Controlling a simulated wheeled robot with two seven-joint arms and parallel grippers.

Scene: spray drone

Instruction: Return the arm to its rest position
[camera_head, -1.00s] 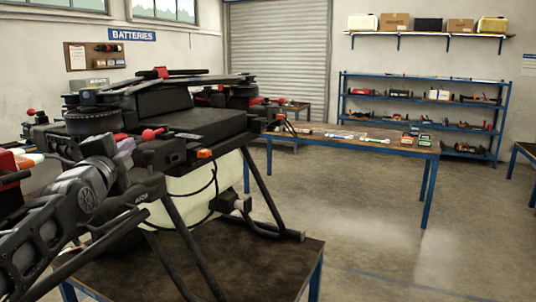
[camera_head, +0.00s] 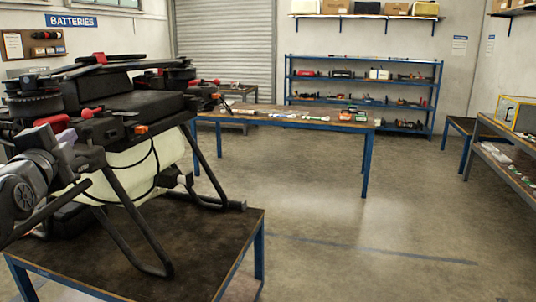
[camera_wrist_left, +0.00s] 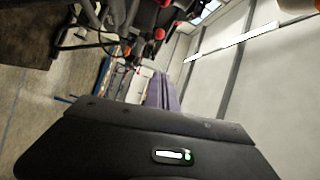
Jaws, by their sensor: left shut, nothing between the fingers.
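My left arm comes in at the left edge of the head view, in front of the spray drone (camera_head: 150,103). My left gripper (camera_head: 74,152) is beside the drone's near side, partly lost against its dark frame; I cannot tell whether it touches it. In the left wrist view the gripper's pale purple fingers (camera_wrist_left: 162,90) are closed together with nothing between them. The drone, with black body, red caps and a pale tank (camera_head: 125,165), stands on a dark-topped table (camera_head: 205,250). My right gripper is not in view.
A long workbench (camera_head: 290,117) with small items stands behind. A blue shelf rack (camera_head: 362,95) is at the back wall. A side table (camera_head: 510,165) with a yellow-framed case (camera_head: 518,115) is at the right. The floor between is clear.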

